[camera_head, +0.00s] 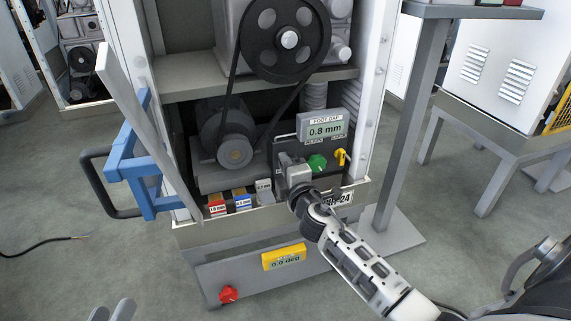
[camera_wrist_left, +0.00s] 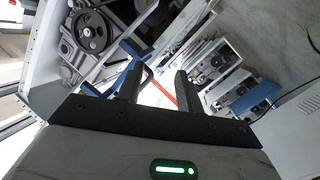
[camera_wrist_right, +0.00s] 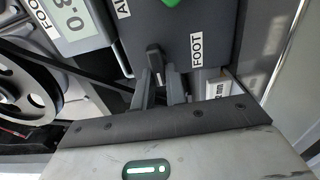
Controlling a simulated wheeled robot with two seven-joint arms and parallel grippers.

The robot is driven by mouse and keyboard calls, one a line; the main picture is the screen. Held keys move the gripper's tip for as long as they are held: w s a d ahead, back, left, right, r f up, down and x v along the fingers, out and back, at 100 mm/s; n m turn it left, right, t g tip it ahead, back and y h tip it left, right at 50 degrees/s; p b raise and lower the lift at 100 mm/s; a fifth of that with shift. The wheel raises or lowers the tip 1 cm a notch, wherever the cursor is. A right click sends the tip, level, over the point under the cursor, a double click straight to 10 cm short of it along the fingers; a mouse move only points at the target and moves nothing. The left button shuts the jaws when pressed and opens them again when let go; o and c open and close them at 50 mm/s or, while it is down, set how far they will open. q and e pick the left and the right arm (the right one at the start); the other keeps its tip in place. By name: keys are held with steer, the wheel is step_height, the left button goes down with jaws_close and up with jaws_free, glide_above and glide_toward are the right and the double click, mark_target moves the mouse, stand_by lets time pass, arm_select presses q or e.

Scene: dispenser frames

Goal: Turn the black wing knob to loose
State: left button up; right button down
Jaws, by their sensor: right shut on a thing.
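The black wing knob (camera_wrist_right: 154,58) sits on a dark panel (camera_wrist_right: 183,40) beside a label reading FOOT in the right wrist view. My right gripper (camera_wrist_right: 160,88) is shut on it, one finger on each side. In the head view my right gripper (camera_head: 292,170) covers the left part of the panel and hides the knob. A display (camera_head: 323,127) above reads FOOT GAP 0.8 mm. My left gripper (camera_wrist_left: 157,85) is open and empty, well away from the panel. Its tips show at the lower left of the head view (camera_head: 112,311).
A green knob (camera_head: 317,162) and a yellow lever (camera_head: 341,157) sit right of my right gripper. Small labelled blocks (camera_head: 242,201) stand on the ledge to the left. A blue bracket (camera_head: 135,165) with a black handle juts out left. A grey post (camera_head: 405,125) rises at the right.

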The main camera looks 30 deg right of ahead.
steer(key=shift+w+d+r, duration=0.1)
steer(key=shift+d+r, duration=0.1)
steer(key=shift+d, duration=0.1)
steer(key=c, duration=1.4)
jaws_free()
steer(key=shift+c, duration=0.2)
arm_select(q)
steer(key=shift+r, duration=0.1)
arm_select(e)
steer(key=shift+r, duration=0.1)
steer(key=shift+a+f, duration=0.2)
steer(key=shift+s+a, duration=0.15)
steer(key=shift+s, duration=0.35)
steer(key=v, duration=1.5)
